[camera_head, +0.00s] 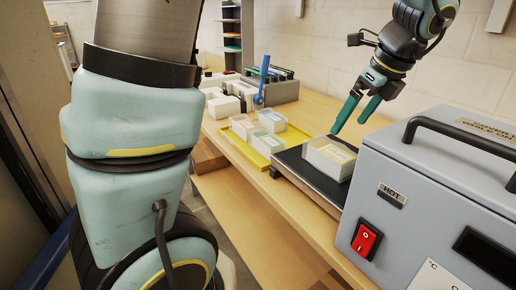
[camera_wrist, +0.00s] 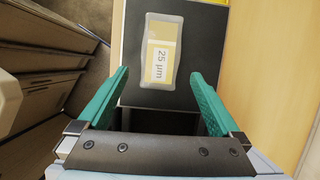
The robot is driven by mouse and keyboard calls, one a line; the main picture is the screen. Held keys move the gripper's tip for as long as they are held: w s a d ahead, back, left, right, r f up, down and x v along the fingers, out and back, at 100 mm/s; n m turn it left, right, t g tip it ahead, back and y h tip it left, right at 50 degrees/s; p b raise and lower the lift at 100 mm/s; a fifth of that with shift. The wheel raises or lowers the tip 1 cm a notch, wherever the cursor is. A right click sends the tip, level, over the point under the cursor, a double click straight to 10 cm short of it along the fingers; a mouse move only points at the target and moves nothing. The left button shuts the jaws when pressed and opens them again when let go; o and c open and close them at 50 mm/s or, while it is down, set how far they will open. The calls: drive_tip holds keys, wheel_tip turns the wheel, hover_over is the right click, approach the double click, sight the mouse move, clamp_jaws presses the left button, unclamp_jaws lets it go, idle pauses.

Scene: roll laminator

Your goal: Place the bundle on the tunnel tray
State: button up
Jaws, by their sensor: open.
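The bundle (camera_head: 328,158), a pale block with a yellow label, rests on the dark tunnel tray (camera_head: 291,159) in front of the grey laminator (camera_head: 440,180). In the wrist view the bundle (camera_wrist: 161,52) lies on the dark tray surface (camera_wrist: 133,50), its label reading "25 µm". My gripper (camera_head: 349,122) has green fingers, is open and empty, and hangs above and behind the bundle in the head view. In the wrist view its fingertips (camera_wrist: 160,76) are spread wider than the bundle, which lies beyond them, apart from both.
A yellow tray (camera_head: 248,153) with pale labelled blocks stands left of the tunnel tray. Behind it are white bins (camera_head: 226,104), a blue-handled tool (camera_head: 263,78) and a grey rack (camera_head: 284,90). The laminator has a black handle and a red switch (camera_head: 366,239).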

drive_tip(key=a+f+n, duration=0.3)
drive_tip(key=a+n, duration=0.6)
drive_tip(key=a, duration=0.1)
drive_tip(key=a+f+n+g+h, duration=0.1)
drive_tip(key=a+f+n, duration=0.3)
drive_tip(key=a+n, duration=0.6)
drive_tip(key=w+a+f+n+g+h, duration=0.1)
drive_tip(key=a+f+n, duration=0.3)
drive_tip(key=a+n, duration=0.6)
drive_tip(key=shift+f, duration=0.2)
